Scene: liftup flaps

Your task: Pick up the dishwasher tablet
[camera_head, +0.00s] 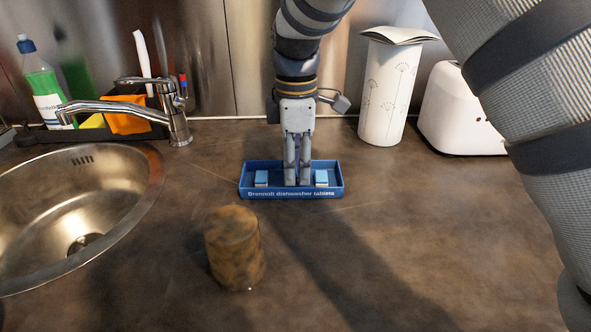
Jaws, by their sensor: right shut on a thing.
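A blue tray (341,188) lettered for dishwasher tablets stands on the dark countertop in the middle of the view. One blue and white tablet (261,178) lies in its left part and another tablet (321,178) in its right part. My right gripper (297,182) points down into the tray between these two tablets. Its fingers are close together, shut on a dishwasher tablet that they hide from view. I cannot tell whether that tablet is lifted off the tray's floor. My left gripper is not in view.
A brown mottled cylinder (235,250) stands in front of the tray. A steel sink (120,215) with a tap (178,118) is at the left, with a green bottle (43,85) behind. A white patterned canister (387,95) and white toaster (455,115) stand at the back right.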

